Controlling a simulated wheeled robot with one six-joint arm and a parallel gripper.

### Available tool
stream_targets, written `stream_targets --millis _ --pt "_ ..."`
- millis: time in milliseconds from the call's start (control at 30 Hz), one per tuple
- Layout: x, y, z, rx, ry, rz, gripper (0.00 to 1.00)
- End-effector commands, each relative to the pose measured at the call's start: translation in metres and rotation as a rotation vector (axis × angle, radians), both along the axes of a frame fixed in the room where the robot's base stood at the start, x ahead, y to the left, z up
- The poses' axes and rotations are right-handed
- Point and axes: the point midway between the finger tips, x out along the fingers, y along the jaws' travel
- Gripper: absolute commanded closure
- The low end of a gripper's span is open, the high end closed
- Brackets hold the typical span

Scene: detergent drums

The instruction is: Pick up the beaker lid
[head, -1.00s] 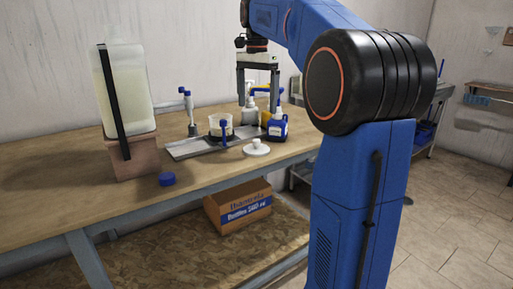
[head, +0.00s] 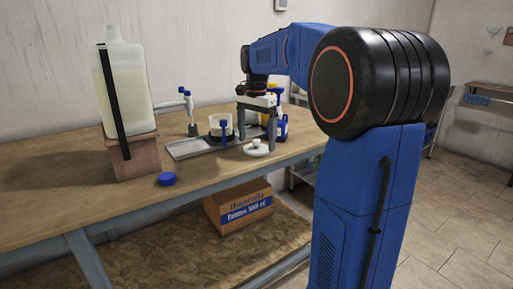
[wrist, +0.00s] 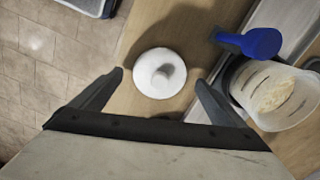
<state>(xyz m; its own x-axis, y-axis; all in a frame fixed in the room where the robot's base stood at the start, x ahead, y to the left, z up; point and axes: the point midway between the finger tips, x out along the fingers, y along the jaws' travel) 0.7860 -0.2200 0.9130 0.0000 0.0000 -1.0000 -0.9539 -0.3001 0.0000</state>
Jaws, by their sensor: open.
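The beaker lid (head: 257,149) is a white disc with a round knob on top. It lies flat on the wooden bench near its front edge. In the wrist view the lid (wrist: 159,74) shows whole, just beyond and between the fingertips. My gripper (head: 256,137) is open and empty, pointing down above the lid. In the wrist view its two dark fingers (wrist: 160,78) stand apart on either side of the lid, not visibly touching it. The beaker (wrist: 275,92), with pale contents, stands right of the gripper in the wrist view; it also shows in the head view (head: 220,126).
A metal tray (head: 188,149) lies under the beaker. Blue bottles (head: 281,127) stand behind the gripper. A large jug (head: 125,85) on a block and a blue cap (head: 167,179) are at left. The bench's front edge is near.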

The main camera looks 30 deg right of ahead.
Motion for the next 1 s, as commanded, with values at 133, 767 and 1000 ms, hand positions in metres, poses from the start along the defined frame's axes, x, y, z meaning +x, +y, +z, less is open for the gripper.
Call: stream_targets --millis 133,767,1000 --pt "-0.0002 0.0 -0.0111 0.0 0.0 0.0 0.06" --pt "-0.0002 0.0 -0.0126 0.001 0.001 0.0 0.5" --pt "-0.0002 0.0 -0.0112 0.001 0.001 0.0 0.5"
